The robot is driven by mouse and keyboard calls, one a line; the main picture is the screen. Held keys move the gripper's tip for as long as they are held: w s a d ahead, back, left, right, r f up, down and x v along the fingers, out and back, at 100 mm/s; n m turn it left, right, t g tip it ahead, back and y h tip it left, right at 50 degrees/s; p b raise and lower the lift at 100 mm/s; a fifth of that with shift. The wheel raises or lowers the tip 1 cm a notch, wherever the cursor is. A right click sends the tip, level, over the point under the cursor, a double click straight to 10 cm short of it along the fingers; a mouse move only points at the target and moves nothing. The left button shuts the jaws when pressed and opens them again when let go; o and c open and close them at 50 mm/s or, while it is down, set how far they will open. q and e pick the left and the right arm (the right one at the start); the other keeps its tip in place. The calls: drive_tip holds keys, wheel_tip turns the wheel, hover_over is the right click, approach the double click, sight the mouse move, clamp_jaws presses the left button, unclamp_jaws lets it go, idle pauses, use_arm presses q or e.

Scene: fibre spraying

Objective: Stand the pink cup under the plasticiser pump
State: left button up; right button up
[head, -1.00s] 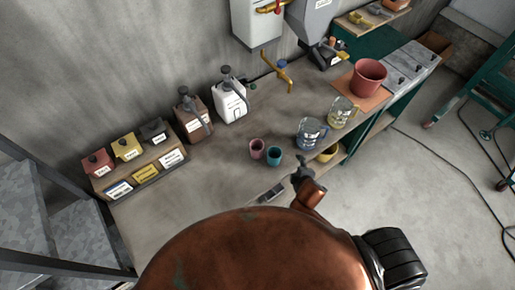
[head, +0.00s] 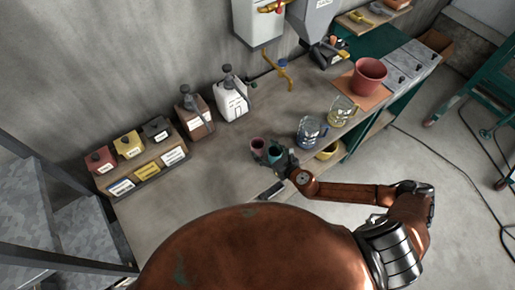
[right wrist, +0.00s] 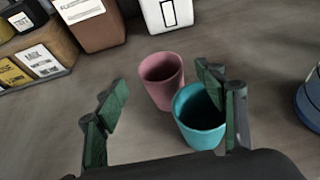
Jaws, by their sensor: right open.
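The pink cup (head: 257,146) stands upright on the bench, beside a teal cup (head: 273,154). My right gripper (head: 279,159) is open at the cups, coming from the bench's front side. In the right wrist view the pink cup (right wrist: 161,82) shows ahead between the spread fingers, with nothing gripped. The right finger overlaps the teal cup (right wrist: 196,122) in that view; whether they touch I cannot tell. Two pump containers, one brown (head: 195,118) and one white (head: 231,102), stand at the wall; I cannot read which is the plasticiser. My left gripper is not in view.
Two glass jugs, one blue (head: 309,132) and one yellowish (head: 342,110), stand right of the cups. A red pot (head: 368,76) is farther right. A rack of small labelled containers (head: 140,166) is at left. Bench between cups and pumps is clear.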

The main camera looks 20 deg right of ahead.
sight(254, 140)
drive_tip(key=x, duration=0.4)
drive_tip(key=shift+w, duration=0.1)
drive_tip(key=c, duration=1.2)
